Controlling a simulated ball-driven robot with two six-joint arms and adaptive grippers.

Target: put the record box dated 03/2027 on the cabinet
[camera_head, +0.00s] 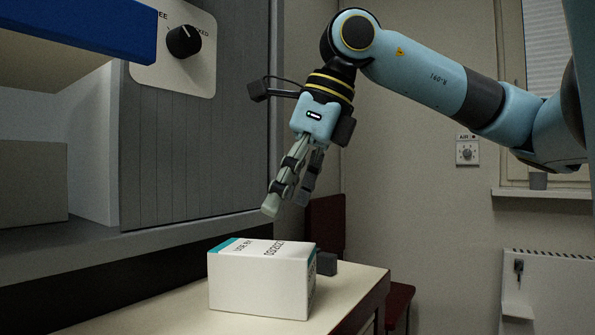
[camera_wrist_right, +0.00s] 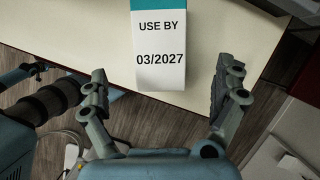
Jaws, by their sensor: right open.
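The white record box (camera_head: 260,285) with a teal band sits on a cream-topped surface (camera_head: 165,312) in the head view. Its printed top reads USE BY 03/2027 in the right wrist view (camera_wrist_right: 160,75). My right gripper (camera_head: 286,206) is open and empty, pointing down above the box and apart from it. In the right wrist view the box lies beyond the fingers, between their directions. I cannot tell which piece of furniture is the cabinet.
A grey ribbed unit with a dial (camera_head: 184,41) and an open compartment (camera_head: 92,165) stands at the left. A small dark block (camera_head: 326,263) shows behind the box. A dark red chair (camera_head: 397,303) stands beyond the surface's right edge. A radiator (camera_head: 550,290) is at the right.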

